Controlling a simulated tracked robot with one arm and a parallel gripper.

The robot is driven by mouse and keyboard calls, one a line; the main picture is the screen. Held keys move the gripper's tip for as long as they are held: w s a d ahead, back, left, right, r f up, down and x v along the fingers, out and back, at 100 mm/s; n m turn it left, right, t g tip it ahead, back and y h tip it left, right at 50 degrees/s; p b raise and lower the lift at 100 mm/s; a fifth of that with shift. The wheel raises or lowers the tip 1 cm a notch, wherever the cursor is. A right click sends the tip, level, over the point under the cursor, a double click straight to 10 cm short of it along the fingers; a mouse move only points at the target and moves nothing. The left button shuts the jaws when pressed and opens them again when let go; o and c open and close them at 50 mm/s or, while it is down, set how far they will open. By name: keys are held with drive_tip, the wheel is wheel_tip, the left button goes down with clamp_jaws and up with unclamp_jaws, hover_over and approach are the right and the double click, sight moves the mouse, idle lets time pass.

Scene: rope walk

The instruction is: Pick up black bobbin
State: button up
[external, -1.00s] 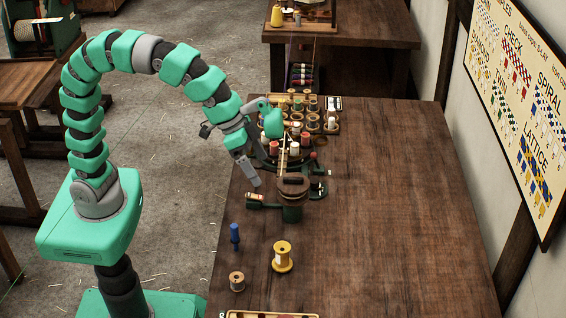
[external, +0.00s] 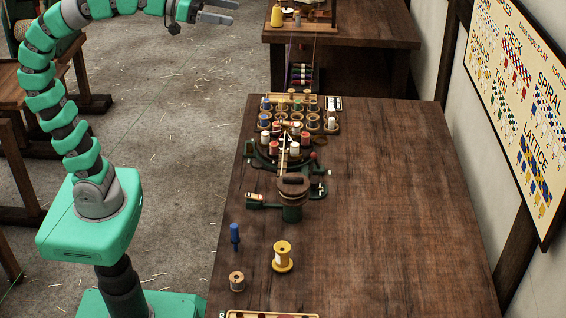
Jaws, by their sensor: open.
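My gripper (external: 234,12) is at the top of the external view, open and empty, its fingers pointing right. It appears high up, away from the bench. A rack (external: 336,103) at the far end of the bench holds several spools and bobbins in mixed colours. The green braiding machine (external: 292,211) in front of it carries several bobbins, including a red bobbin (external: 305,138) and a white bobbin (external: 295,147). They are small and crowded, and I cannot pick out a black bobbin for certain among them.
On the near part of the wooden bench (external: 390,210) stand a yellow spool (external: 282,257), a small tan spool (external: 237,281) and a blue-handled tool (external: 235,235). A tray edge (external: 270,315) shows at the bottom. The bench's right side is clear. A second table (external: 370,35) stands behind.

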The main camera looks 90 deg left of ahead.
drive_tip(key=shift+c, duration=1)
drive_tip(key=shift+w+d, duration=0.1)
